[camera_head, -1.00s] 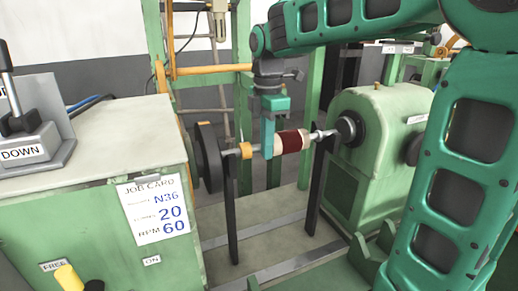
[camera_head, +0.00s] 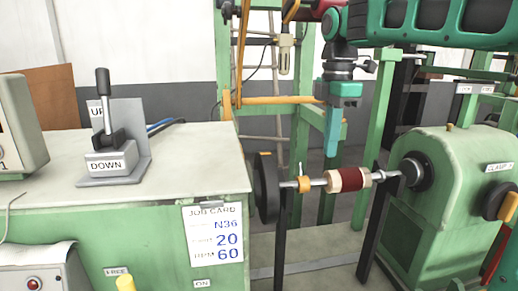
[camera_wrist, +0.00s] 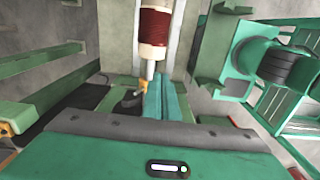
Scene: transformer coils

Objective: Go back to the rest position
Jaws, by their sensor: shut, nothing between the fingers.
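My gripper (camera_head: 333,130) points down in the head view, above and a little behind the shaft. Its teal fingers are together with nothing between them, and they look clear of the coil. The fingers (camera_wrist: 168,98) also show closed in the wrist view. The coil (camera_head: 350,179), wound dark red with cream ends, sits on the horizontal shaft between the black disc (camera_head: 266,188) and the green headstock (camera_head: 460,185) on the right. In the wrist view the coil (camera_wrist: 154,28) lies beyond the fingertips at the top.
A green cabinet (camera_head: 100,185) with an UP/DOWN lever (camera_head: 105,130) and job card (camera_head: 213,235) stands at left. Green posts and an orange bar (camera_head: 280,100) stand behind the shaft. Black uprights (camera_head: 369,230) support the shaft.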

